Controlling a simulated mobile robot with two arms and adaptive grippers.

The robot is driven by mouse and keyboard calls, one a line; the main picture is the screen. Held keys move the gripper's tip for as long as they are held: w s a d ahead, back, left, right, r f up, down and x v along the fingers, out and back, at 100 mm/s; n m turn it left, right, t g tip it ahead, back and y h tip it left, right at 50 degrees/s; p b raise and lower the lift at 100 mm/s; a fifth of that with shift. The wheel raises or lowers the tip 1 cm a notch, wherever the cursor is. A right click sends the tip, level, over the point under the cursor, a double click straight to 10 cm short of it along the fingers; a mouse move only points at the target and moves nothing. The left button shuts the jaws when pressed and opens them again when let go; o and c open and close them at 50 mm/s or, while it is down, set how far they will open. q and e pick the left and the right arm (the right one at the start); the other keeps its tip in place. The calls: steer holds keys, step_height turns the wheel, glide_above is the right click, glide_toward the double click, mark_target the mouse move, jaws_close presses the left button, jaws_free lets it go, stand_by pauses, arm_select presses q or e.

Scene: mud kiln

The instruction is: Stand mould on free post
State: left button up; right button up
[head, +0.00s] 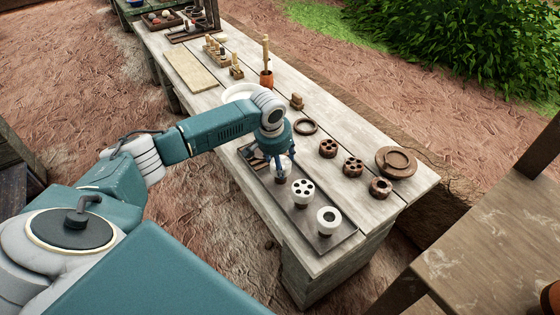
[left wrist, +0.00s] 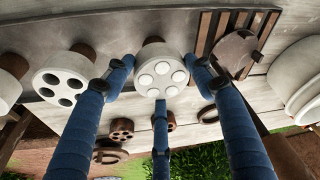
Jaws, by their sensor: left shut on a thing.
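My left gripper (head: 284,168) is shut on a pale round mould (left wrist: 160,77) with several round pale spots on its face. The mould sits between the three blue fingers over the dark tray (head: 318,242). A brown post (left wrist: 167,48) shows right behind it in the left wrist view; I cannot tell whether the mould rests on it. Beside it on the tray, a white mould with several dark holes (head: 303,188) stands on a post. It also shows in the left wrist view (left wrist: 52,82). A white ring-like mould (head: 328,217) stands nearer the tray's front end. My right gripper is not in view.
Brown moulds (head: 328,148) and a brown dish (head: 410,164) lie along the table's right side. A slatted rack (left wrist: 210,38) with a brown disc (left wrist: 236,50) is close to the fingers. A white bowl (head: 236,92) and an orange pot (head: 266,79) stand farther back.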

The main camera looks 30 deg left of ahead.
arm_select(q)
steer(key=o, duration=1.3)
steer(key=shift+f, duration=0.1)
steer(key=shift+s+r, duration=0.1)
steer(key=shift+r, duration=0.45)
steer(key=b+v, duration=0.1)
steer(key=v, duration=1)
steer(key=shift+s+r+b, duration=0.1)
steer(key=shift+b, duration=0.25)
